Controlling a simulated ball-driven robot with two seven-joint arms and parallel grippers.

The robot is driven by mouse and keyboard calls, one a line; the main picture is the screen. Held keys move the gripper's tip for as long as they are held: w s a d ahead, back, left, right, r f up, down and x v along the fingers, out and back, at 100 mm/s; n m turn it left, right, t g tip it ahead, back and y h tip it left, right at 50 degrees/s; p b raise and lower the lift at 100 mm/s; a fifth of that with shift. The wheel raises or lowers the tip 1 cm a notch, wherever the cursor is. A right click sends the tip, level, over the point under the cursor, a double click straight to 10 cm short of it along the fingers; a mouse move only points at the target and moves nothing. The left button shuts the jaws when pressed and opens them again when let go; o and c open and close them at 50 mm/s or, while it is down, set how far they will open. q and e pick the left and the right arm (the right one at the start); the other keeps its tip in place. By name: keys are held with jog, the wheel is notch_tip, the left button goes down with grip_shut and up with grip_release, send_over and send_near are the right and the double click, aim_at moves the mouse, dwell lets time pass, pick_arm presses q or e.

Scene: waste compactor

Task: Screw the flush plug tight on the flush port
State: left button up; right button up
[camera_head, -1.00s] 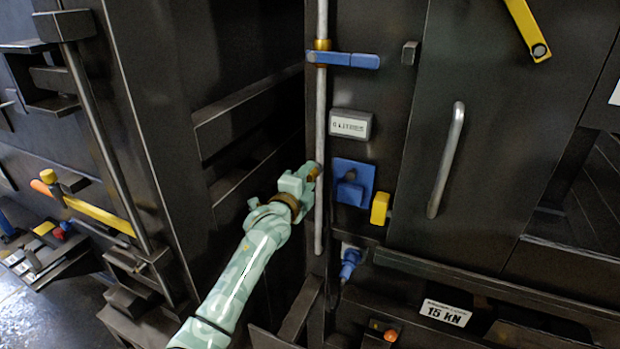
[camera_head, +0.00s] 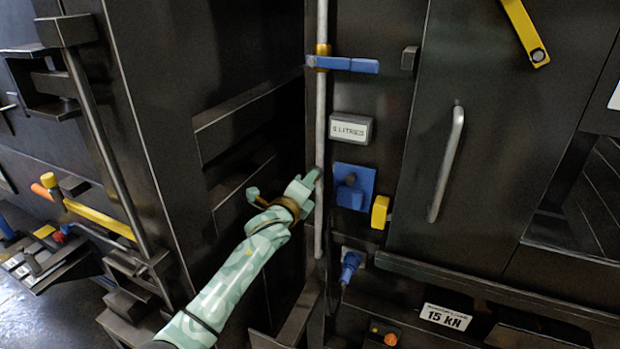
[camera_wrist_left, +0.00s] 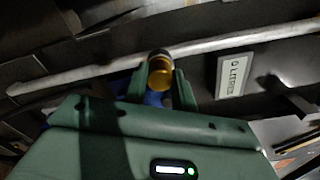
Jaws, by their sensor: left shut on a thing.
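My left gripper (camera_head: 309,181) is at the grey vertical pipe in the head view, with its wrist turned. In the left wrist view, its two fingers are shut on a brass-coloured round plug (camera_wrist_left: 160,71) with a dark end. I take this for the flush plug; in the head view the gripper hides it. Something blue shows just behind it in the wrist view. The flush port is not clearly visible, so I cannot tell whether the plug is seated in it. My right gripper is not in view.
The grey pipe (camera_head: 321,120) runs close beside the gripper. To its right are a display (camera_head: 351,128) reading litres, a blue plate with a knob (camera_head: 350,198), a yellow block (camera_head: 380,212) and a door handle (camera_head: 446,165). A blue fitting (camera_head: 350,266) is below.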

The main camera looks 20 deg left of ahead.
pick_arm(q)
jog(key=m, duration=0.5)
jog(key=m+p, duration=0.1)
jog(key=m, duration=0.4)
